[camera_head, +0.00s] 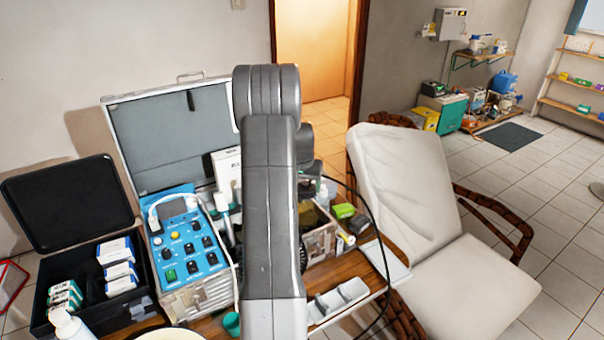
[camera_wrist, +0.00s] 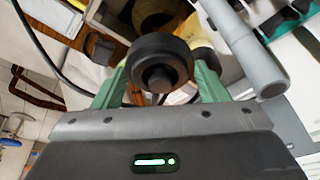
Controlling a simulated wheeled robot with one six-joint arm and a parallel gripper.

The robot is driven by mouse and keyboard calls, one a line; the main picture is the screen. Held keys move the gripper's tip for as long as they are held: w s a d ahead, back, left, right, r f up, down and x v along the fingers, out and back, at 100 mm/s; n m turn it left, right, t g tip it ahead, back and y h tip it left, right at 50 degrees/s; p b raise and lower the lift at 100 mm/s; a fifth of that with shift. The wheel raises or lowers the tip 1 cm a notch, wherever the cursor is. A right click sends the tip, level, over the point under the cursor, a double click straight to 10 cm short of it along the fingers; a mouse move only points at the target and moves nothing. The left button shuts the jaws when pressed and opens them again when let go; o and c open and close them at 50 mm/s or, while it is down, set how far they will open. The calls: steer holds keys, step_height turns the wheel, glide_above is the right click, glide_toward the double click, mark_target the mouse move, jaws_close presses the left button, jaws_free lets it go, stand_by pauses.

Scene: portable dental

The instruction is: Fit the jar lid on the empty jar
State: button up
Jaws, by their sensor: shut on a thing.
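In the wrist view my gripper (camera_wrist: 161,72) has its two green fingers closed on a round black lid with a central knob (camera_wrist: 158,63). The lid hangs in the air and hides part of what is behind it. A pale yellow rounded thing (camera_wrist: 205,52) shows just behind and right of the lid; I cannot tell whether it is the empty jar. Another dark round top (camera_wrist: 152,10) shows beyond the lid at the upper edge. In the head view my arm hides the gripper, the lid and any jar.
A grey tube (camera_wrist: 245,45) stands close to my right finger. In the head view, a blue control unit (camera_head: 187,248) and an open black case (camera_head: 68,205) are left of my arm. A white tray (camera_head: 338,298) lies right, beside a reclining chair (camera_head: 440,230).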

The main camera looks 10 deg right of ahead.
steer(key=shift+w+f, duration=0.15)
steer(key=shift+w, duration=0.15)
steer(key=shift+s+f, duration=0.15)
steer(key=shift+f, duration=0.15)
steer(key=shift+f+b, duration=0.45)
steer(key=shift+f, duration=0.85)
steer(key=shift+f+b, duration=0.5)
steer(key=shift+b, duration=0.3)
steer(key=shift+f+b, duration=0.8)
steer(key=shift+f, duration=0.2)
steer(key=shift+f, duration=0.15)
steer(key=shift+f+b, duration=0.3)
steer(key=shift+b, duration=0.2)
steer(key=shift+f+b, duration=0.15)
steer(key=shift+b, duration=0.15)
